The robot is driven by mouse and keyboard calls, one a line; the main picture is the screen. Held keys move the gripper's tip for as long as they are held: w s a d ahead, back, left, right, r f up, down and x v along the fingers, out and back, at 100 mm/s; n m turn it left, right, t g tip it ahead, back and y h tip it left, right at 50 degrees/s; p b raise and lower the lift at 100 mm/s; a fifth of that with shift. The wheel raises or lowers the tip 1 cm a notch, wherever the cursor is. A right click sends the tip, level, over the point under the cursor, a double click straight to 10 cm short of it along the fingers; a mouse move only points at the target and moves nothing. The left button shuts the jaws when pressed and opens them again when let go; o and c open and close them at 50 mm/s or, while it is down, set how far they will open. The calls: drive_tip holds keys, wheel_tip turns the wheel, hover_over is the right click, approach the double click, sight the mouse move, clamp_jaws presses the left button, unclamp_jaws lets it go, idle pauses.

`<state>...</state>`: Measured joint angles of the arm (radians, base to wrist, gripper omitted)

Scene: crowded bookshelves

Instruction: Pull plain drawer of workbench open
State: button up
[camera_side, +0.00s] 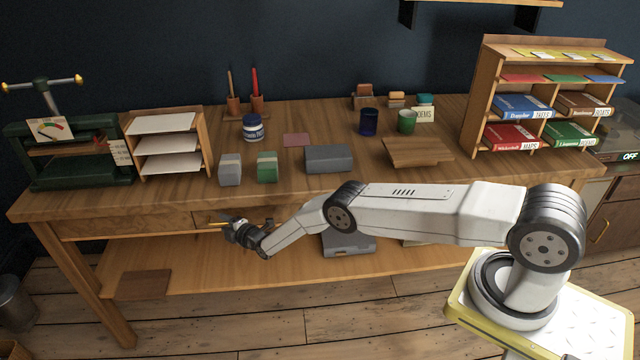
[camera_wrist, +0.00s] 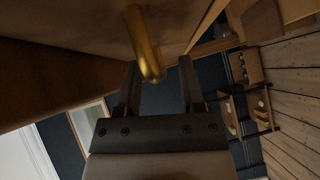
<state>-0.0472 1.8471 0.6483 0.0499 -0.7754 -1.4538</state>
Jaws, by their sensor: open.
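The workbench (camera_side: 350,184) has wooden drawer fronts under its top. A plain wooden drawer front (camera_side: 285,214) shows behind my arm, closed as far as I can see. A brass handle (camera_side: 212,224) sticks out from it by my fingers. My gripper (camera_side: 232,230) is open in front of the drawer, at handle height. In the wrist view the curved brass handle (camera_wrist: 145,45) lies at the mouth of my open gripper (camera_wrist: 158,75), between the lines of the two fingers. I cannot tell whether a finger touches it. My gripper hides part of the drawer front.
A lower shelf (camera_side: 195,273) holds a grey box (camera_side: 348,244) and a brown board (camera_side: 143,285). A paper tray rack (camera_side: 168,143), a green press (camera_side: 75,150) and several small items stand on the top. The floor in front is clear.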

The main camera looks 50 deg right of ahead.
drive_tip(key=shift+w, duration=0.3)
drive_tip(key=shift+w, duration=0.1)
clamp_jaws()
idle(1.5)
